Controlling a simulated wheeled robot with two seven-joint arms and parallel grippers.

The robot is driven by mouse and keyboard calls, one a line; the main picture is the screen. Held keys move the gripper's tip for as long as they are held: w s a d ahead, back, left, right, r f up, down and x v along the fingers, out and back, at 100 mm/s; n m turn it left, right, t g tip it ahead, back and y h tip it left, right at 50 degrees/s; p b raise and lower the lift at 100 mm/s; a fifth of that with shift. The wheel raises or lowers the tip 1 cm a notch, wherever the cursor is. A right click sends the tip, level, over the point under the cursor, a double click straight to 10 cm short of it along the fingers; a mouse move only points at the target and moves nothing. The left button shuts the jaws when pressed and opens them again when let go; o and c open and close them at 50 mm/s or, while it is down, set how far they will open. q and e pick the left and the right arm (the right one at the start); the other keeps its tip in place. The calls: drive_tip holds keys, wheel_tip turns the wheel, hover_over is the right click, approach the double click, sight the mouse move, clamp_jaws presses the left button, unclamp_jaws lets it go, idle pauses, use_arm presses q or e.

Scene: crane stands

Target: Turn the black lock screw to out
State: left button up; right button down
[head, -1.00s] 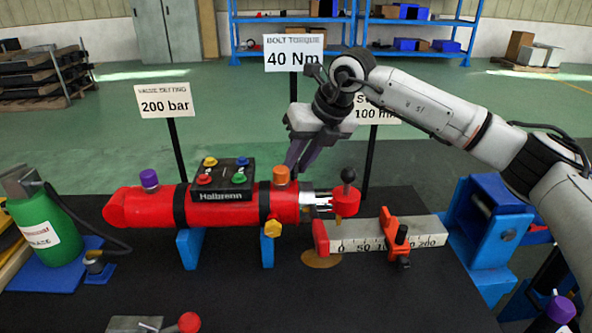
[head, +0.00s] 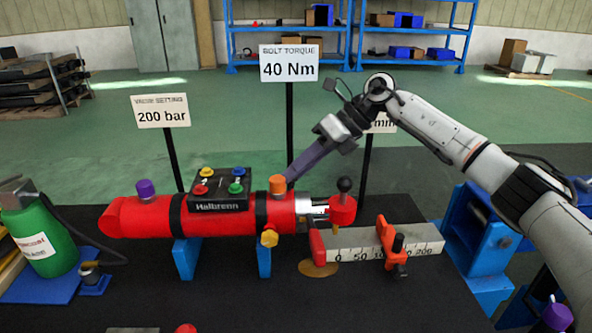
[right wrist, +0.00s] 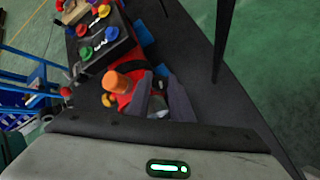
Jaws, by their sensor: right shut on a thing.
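My left gripper is not in view.
The red cylinder (head: 140,217) carries a black button box (head: 220,190). A black ball handle (head: 344,185) rises at its right end. Sign posts stand behind it, including the 40 Nm sign (head: 290,63). A green bottle (head: 40,235) stands at the left.

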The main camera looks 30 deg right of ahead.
idle(0.4)
drive_tip(key=c, duration=1.6)
unclamp_jaws()
drive_tip(key=v, duration=1)
drive_tip(key=shift+d+r, duration=0.15)
drive_tip(key=shift+d, duration=0.05)
